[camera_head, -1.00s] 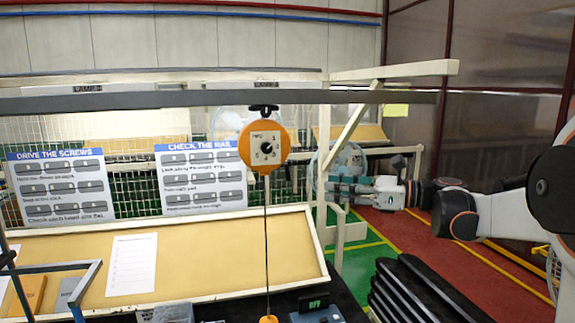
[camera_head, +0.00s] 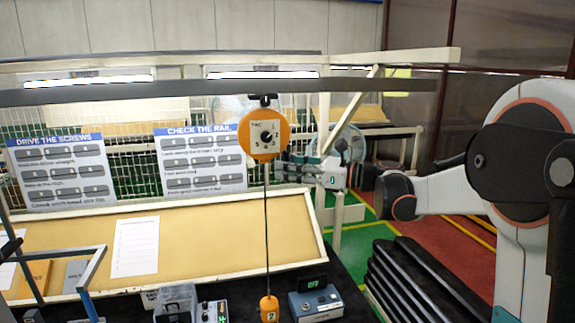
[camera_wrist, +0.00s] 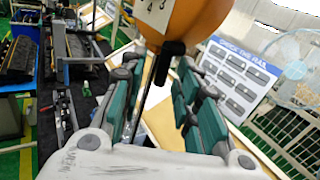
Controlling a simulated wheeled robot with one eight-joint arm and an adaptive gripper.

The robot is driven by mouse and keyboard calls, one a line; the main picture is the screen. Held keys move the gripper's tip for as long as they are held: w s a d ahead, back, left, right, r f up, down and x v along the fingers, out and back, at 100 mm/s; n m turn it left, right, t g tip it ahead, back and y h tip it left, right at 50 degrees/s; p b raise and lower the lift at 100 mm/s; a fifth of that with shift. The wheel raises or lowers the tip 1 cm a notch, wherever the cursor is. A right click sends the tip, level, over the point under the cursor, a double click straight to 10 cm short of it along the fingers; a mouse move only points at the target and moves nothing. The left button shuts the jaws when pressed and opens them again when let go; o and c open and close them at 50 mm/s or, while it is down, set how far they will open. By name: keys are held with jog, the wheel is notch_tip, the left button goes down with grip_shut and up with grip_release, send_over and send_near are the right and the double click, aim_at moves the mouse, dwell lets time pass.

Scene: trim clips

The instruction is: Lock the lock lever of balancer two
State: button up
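The orange balancer (camera_head: 264,135), marked "TWO" a second ago, hangs from the dark overhead rail, with a pale dial plate and dark knob on its front. A cable runs down to an orange handle (camera_head: 269,308) marked 2. My gripper (camera_head: 288,168) is just right of the balancer's lower edge, fingers toward it. In the wrist view the balancer (camera_wrist: 195,22) is at the top. A black lever-like piece (camera_wrist: 172,49) sticks down from it, in line with the gap between my open green-padded fingers (camera_wrist: 163,72). I cannot tell whether they touch it.
The overhead rail (camera_head: 200,92) spans the station. Two instruction boards (camera_head: 202,160) stand behind a tilted tan panel (camera_head: 200,240). A small grey-blue device (camera_head: 316,303) sits below. Black stacked slats (camera_head: 405,285) stand at lower right, beside the green and red floor.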

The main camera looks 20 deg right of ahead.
jog(key=shift+w+a, duration=0.15)
jog(key=shift+a, duration=0.1)
grip_shut()
jog(key=shift+d+r, duration=0.1)
jog(key=shift+d+r+n+g+h+p, duration=0.5)
jog(key=shift+n+h+p, duration=0.3)
jog(key=shift+h, duration=1.1)
jog(key=shift+d+r+n+g+h+p, duration=0.35)
jog(key=shift+n+g+h+p, duration=0.45)
jog(key=shift+h, duration=1.1)
jog(key=shift+d+r+n+g+h+p, duration=0.45)
jog(key=shift+n+h, duration=0.65)
jog(key=shift+h, duration=0.8)
jog(key=shift+d, duration=0.15)
